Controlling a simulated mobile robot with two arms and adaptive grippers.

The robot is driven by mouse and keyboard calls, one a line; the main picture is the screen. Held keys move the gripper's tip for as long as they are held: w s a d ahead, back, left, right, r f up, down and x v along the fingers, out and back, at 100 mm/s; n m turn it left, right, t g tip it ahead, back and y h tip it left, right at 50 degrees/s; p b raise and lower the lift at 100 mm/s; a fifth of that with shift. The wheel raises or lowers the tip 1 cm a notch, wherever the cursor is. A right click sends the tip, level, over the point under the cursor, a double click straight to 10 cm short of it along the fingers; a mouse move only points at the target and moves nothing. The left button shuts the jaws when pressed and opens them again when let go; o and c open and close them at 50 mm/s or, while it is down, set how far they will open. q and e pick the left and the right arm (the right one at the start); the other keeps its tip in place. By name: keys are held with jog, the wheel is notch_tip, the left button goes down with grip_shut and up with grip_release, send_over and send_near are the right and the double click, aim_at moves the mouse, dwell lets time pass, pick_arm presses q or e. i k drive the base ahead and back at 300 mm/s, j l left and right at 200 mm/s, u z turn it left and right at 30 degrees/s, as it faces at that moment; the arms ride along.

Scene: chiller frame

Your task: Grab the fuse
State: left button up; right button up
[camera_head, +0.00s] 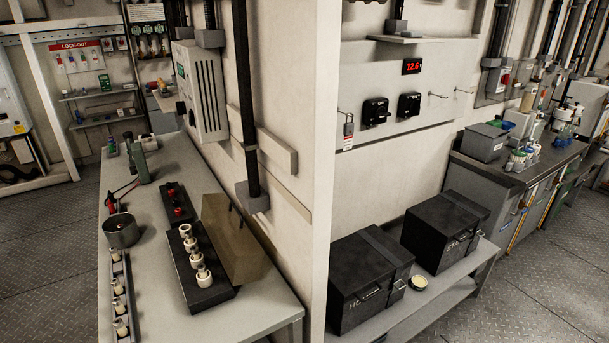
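Several white, cylinder-shaped pieces that look like fuses (204,277) stand in a row on a black block (212,298) on the left bench. More of the same white pieces (121,327) stand in a narrow grey rack (127,268) along the bench's left edge. The picture does not tell which one the task means. A brownish open cover or box (232,240) stands right beside the black block. Neither of my grippers is in view.
On the grey bench (262,308) are a round metal pot (121,231), a black block with red parts (175,204) and a green device (138,161). A wall edge (322,180) divides this bench from a lower shelf with two black boxes (362,280).

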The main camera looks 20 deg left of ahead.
aim_at(188, 234)
jog(key=u, duration=1.35)
jog(key=l+u, duration=0.15)
jog(key=l, duration=1.3)
